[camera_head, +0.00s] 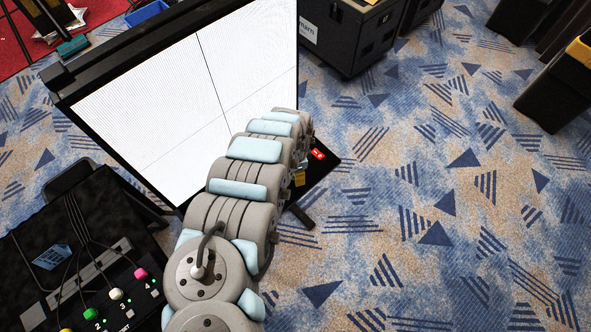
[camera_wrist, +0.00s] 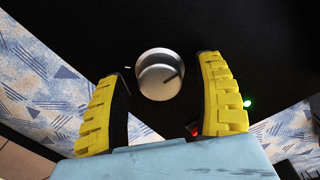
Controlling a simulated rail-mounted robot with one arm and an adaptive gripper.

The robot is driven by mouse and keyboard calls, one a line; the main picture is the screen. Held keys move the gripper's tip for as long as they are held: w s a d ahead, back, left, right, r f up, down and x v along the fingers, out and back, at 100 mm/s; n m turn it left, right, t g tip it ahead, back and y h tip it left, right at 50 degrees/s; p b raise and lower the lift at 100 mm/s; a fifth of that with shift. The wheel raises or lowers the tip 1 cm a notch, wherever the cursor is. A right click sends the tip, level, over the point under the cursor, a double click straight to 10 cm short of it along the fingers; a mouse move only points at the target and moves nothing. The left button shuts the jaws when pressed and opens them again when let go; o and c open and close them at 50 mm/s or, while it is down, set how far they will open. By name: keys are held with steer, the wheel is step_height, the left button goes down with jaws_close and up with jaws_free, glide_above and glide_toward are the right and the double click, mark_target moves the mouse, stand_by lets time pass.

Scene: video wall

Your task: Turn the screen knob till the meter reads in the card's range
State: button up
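The silver screen knob (camera_wrist: 160,76) sits on a black panel in the wrist view, with a dark pointer line toward its upper right. My gripper (camera_wrist: 165,70) is open, its yellow-ribbed fingers on either side of the knob with visible gaps. In the head view only a bit of yellow finger (camera_head: 299,179) shows past my arm, which hides the knob. A small red lit patch (camera_head: 318,154) at the screen's lower right corner may be the meter; its reading is too small to tell. A blue card (camera_head: 53,257) lies on the black console; its writing is unreadable.
A large white screen (camera_head: 190,85) with crossing thin lines stands behind my arm. The black console (camera_head: 30,285) at lower left has several coloured knobs and cables. Black cases (camera_head: 350,35) stand at the back.

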steer(key=shift+r, duration=0.1)
step_height(320, 180, up, 12)
stand_by(1.0)
stand_by(0.6)
